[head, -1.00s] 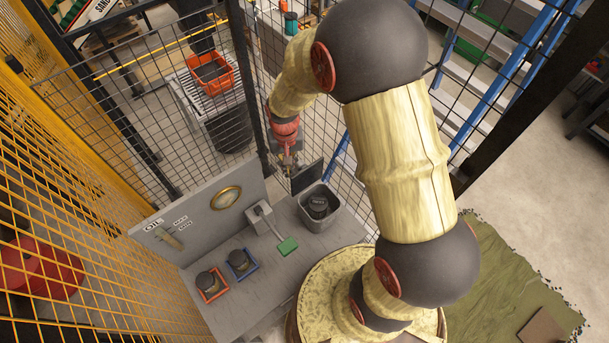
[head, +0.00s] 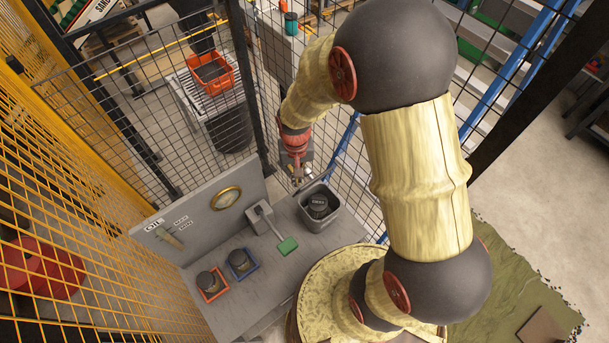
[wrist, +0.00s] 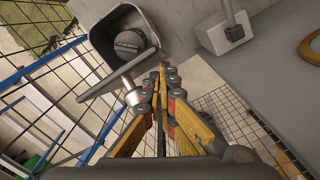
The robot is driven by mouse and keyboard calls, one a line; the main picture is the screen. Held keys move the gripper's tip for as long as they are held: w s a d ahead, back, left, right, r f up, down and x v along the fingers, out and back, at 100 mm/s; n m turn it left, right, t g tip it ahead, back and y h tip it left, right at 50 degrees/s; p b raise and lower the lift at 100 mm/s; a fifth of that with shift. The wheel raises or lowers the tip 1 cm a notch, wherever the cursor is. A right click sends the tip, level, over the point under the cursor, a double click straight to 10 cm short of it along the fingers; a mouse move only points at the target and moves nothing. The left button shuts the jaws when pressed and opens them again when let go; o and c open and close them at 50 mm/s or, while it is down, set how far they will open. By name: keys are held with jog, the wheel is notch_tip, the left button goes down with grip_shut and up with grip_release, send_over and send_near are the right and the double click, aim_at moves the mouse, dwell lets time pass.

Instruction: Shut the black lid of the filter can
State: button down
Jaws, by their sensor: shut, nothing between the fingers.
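The filter can (head: 330,222) is a grey, square, open-topped bin at the bench's back right corner. A round dark filter (head: 318,204) lies inside; it also shows in the wrist view (wrist: 130,42). The lid (wrist: 112,79) stands raised at the can's edge, seen nearly edge-on as a thin grey strip in the wrist view. I cannot make it out clearly in the head view. My gripper (head: 298,181) is shut and empty, just behind the can. In the wrist view its fingertips (wrist: 163,70) are close to the lid's right end; I cannot tell whether they touch it.
A grey lever box with a green-ended handle (head: 287,246) stands left of the can. Two dark filters sit in a red tray (head: 214,295) and a blue tray (head: 243,273). A grey back panel (head: 198,215) and wire mesh fencing (head: 120,100) border the bench.

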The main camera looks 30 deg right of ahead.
jog(key=shift+s, duration=0.15)
notch_tip(320, 180, up, 9)
jog(key=p, duration=0.5)
jog(key=shift+p, duration=0.4)
dwell(0.9)
